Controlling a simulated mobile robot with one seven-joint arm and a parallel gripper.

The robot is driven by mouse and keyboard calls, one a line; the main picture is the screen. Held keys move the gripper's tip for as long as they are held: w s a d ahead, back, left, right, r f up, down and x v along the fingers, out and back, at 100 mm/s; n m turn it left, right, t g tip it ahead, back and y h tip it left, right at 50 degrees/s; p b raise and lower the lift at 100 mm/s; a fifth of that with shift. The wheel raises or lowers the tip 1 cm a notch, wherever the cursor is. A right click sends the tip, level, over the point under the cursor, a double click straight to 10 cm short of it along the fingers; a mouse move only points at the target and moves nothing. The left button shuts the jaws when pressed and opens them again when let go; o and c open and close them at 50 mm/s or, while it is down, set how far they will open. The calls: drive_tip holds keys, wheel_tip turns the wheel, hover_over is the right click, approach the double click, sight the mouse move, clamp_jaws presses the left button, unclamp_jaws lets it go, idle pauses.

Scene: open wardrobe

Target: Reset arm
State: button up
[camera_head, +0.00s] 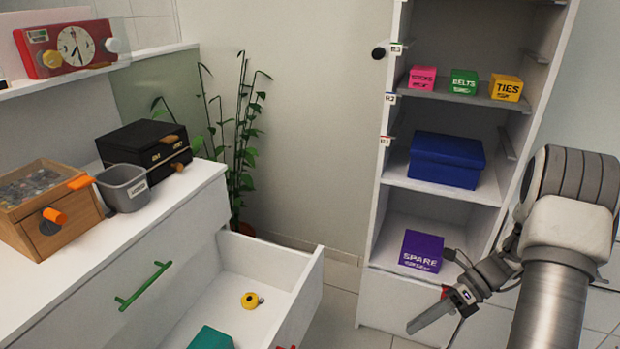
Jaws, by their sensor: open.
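My gripper (430,292) is at the lower right, on the end of my grey and white arm. It is open with nothing between its fingers. One long grey finger points down and left; the other shows as a short dark tip by the purple SPARE box (421,251). The gripper is in front of the lower part of the open wardrobe (375,250). I cannot tell how far it is from the box.
Wardrobe shelves hold a blue box (447,160) and small SOCKS (422,78), BELTS (463,82) and TIES (506,87) boxes. At left, an open drawer (310,290) juts out, holding a yellow item (250,300) and a teal item (211,338). Floor shows between drawer and wardrobe.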

drive_tip(key=s+a+r+n+t+h, duration=0.3)
drive_tip(key=s+r+n+h, duration=0.1)
drive_tip(key=r+n, duration=0.45)
drive_tip(key=s+a+r+n+t+h, duration=0.3)
drive_tip(key=s+r+n, duration=0.2)
drive_tip(key=r+n, duration=0.35)
drive_tip(key=s+a+r+n+t+h, duration=0.3)
drive_tip(key=s+r+n+h, duration=0.1)
drive_tip(key=r+n, duration=0.45)
wheel_tip(320, 180, up, 16)
drive_tip(key=n+p, duration=0.1)
drive_tip(key=p, duration=1.6)
drive_tip(key=shift+s+d+r, duration=0.15)
drive_tip(key=shift+d+r, duration=0.05)
